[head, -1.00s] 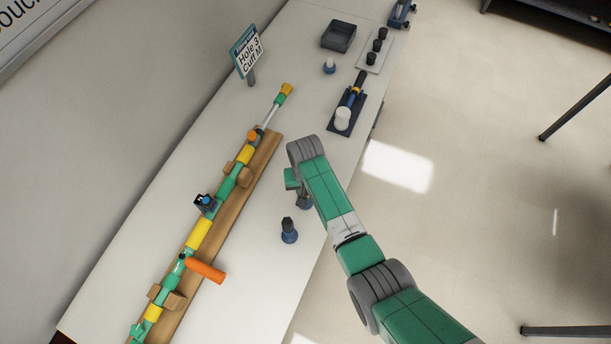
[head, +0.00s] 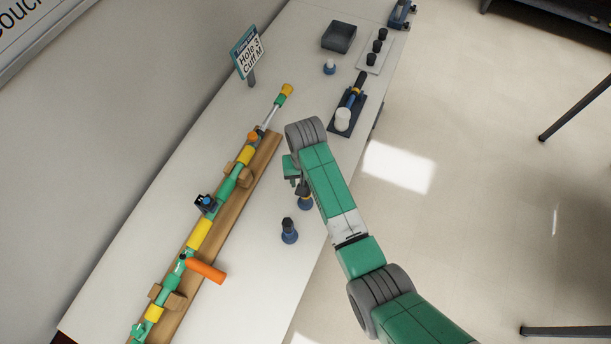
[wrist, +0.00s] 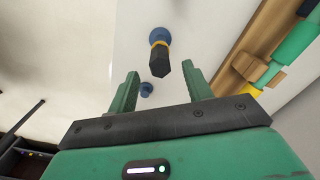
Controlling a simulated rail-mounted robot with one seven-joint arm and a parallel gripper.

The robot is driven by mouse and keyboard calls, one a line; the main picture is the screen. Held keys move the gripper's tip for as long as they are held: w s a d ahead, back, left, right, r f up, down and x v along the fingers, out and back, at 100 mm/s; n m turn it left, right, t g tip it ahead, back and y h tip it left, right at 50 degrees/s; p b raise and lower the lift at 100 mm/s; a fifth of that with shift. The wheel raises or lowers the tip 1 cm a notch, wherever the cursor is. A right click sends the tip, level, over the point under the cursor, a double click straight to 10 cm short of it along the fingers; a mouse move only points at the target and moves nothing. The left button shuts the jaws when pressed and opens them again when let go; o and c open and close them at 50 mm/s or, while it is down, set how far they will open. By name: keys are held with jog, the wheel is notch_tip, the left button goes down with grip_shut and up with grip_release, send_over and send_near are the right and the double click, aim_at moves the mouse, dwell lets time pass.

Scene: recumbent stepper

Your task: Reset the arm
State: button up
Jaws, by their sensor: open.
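My gripper (wrist: 161,68) is open and empty, with its two green fingers apart. In the wrist view a dark peg with a yellow band (wrist: 160,62) and a round blue base shows between and beyond the fingertips; I cannot tell whether it touches them. In the head view my gripper (head: 297,178) hangs over the table beside a blue-based peg (head: 305,202), which it partly hides. Another dark peg on a blue base (head: 289,231) stands to the lower left. My arm is bent over the table's right edge.
A long green and yellow jointed assembly (head: 200,235) with an orange handle (head: 206,271) lies on a wooden board to the left. A sign (head: 247,52), a dark tray (head: 339,37) and a white-capped piece on a dark stand (head: 343,119) are farther up the white table.

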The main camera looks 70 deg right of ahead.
jog(key=shift+r, duration=0.15)
dwell(0.3)
